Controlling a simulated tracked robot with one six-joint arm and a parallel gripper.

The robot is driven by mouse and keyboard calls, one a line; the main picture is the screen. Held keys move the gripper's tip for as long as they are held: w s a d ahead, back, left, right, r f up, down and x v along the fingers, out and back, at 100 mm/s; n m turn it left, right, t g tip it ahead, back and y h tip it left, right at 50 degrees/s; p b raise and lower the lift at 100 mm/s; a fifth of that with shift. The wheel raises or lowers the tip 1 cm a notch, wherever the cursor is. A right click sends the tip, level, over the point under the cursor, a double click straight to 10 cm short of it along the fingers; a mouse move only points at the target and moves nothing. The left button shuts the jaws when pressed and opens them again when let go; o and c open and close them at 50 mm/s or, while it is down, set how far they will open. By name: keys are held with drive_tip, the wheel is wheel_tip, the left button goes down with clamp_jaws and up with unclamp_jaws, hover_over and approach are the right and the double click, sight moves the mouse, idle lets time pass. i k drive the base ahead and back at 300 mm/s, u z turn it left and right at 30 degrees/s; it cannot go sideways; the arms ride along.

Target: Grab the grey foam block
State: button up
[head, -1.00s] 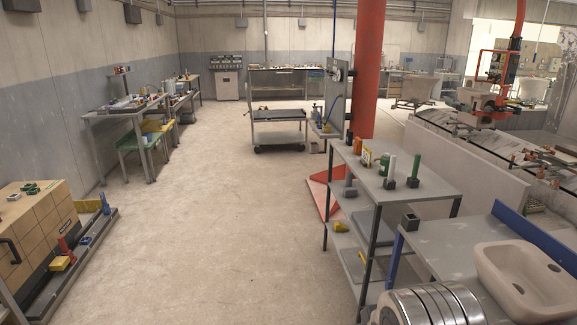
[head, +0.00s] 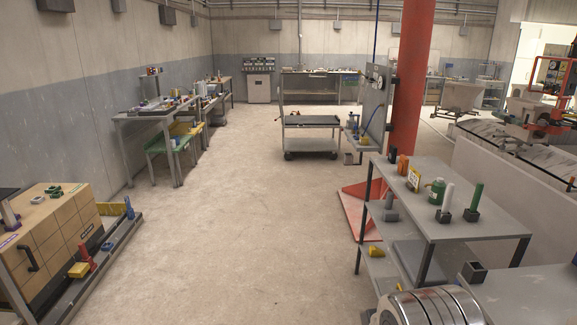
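I cannot pick out the grey foam block for certain. On the grey shelf unit (head: 450,222) at the right, a flat grey slab (head: 408,258) lies on the middle shelf, and a small grey piece (head: 390,212) stands near the left end. Any of these could be too small or unclear to name as foam. My gripper is not in view; only a silver ribbed cylinder shows at the bottom edge.
The shelf top holds a green bottle (head: 437,191), a yellow piece (head: 413,180) and posts on dark bases. A red column (head: 408,90) stands behind it. A wooden drawer cabinet (head: 60,235) is at left, a grey cart (head: 311,142) further back. The middle floor (head: 250,215) is clear.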

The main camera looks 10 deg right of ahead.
sight(388, 215)
drive_tip(key=u, duration=0.15)
drive_tip(key=i, duration=2.15)
drive_tip(key=z, duration=0.45)
drive_tip(key=i, duration=1.75)
drive_tip(key=z, duration=0.2)
